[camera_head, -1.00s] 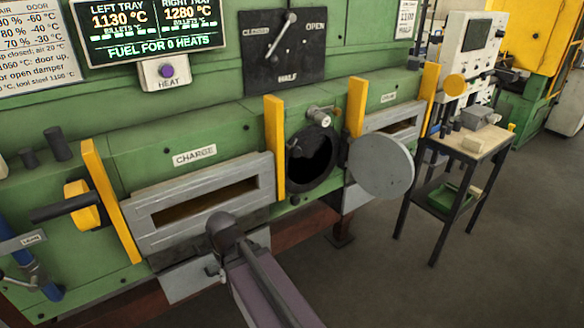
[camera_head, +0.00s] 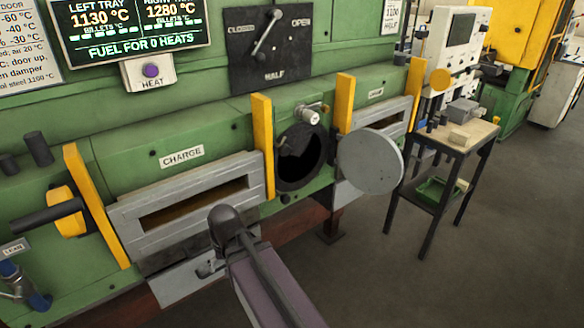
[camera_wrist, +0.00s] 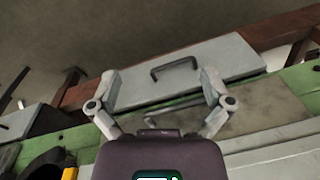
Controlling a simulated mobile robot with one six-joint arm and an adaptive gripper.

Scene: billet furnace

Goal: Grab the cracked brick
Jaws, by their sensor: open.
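A pale beige block (camera_head: 459,137) lies on the top of a small side table (camera_head: 484,133) at the right of the head view. A second pale piece (camera_head: 462,185) shows at the green tray on its lower shelf. Both are too small to tell whether either is cracked. My gripper (camera_wrist: 160,80) shows in the wrist view, its two fingers spread wide with nothing between them. It faces a grey panel with a dark handle (camera_wrist: 174,67) and is far from the side table. The head view shows my arm at the bottom centre, but not the fingers.
The green furnace (camera_head: 215,105) fills the left and middle, with a charge slot (camera_head: 195,203), a round dark opening (camera_head: 301,157) and yellow posts. A round grey cover (camera_head: 370,161) sticks out towards the table. A green tray (camera_head: 434,188) sits below. Floor at right is clear.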

